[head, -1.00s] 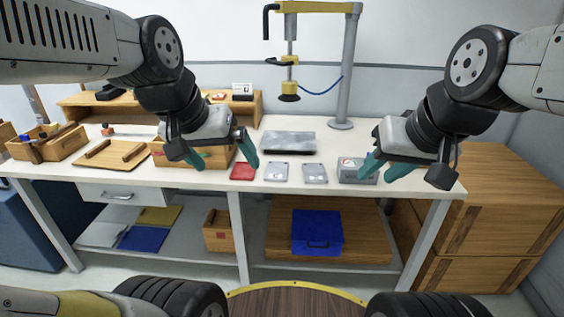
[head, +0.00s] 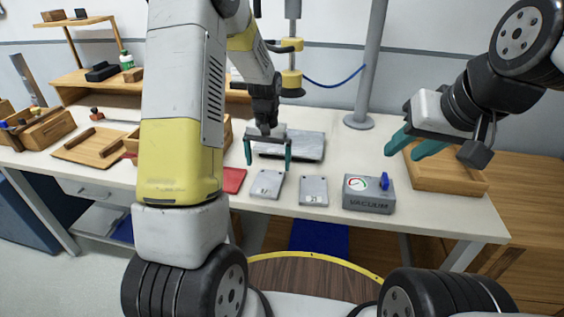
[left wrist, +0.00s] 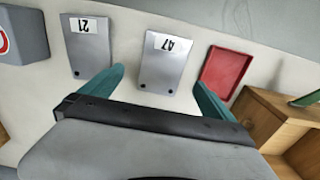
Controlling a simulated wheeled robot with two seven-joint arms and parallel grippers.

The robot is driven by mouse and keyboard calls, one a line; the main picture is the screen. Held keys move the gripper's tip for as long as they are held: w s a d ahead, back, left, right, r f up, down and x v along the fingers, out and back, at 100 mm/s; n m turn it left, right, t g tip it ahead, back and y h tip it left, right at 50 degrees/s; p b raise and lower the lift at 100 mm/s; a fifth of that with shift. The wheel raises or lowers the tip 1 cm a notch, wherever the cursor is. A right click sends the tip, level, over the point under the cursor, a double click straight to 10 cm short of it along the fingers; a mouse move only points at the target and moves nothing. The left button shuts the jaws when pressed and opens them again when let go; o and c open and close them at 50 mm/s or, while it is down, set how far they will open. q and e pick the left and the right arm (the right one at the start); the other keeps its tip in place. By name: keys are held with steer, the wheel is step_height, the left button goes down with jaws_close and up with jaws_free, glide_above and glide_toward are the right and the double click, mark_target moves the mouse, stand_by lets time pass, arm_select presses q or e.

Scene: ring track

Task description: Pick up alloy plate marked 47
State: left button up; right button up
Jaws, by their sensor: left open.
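The alloy plate marked 47 (head: 266,186) is a flat grey plate lying on the bench, between a red tray and another grey plate. In the left wrist view its white label seems to read 47, and the plate (left wrist: 162,68) lies between my open finger tips. My left gripper (head: 268,163) is open and empty, pointing down close above and behind this plate. The other grey plate (head: 313,191) seems marked 21 in the left wrist view (left wrist: 88,50). My right gripper (head: 402,153) looks open and empty, above the bench on the right.
The red tray (head: 233,180) lies left of the plates. A grey vacuum box (head: 368,200) with a gauge stands to their right. A larger grey slab (head: 305,147) lies behind, near a stand post (head: 370,70). A wooden tray (head: 450,183) is at the right.

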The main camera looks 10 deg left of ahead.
mark_target(268, 182)
arm_select(q)
steer(key=f, duration=0.8)
steer(key=shift+w+a, duration=0.25)
steer(key=shift+c, duration=0.2)
steer(key=c, duration=1.8)
steer(key=shift+c, duration=0.4)
steer(key=shift+r, duration=0.2)
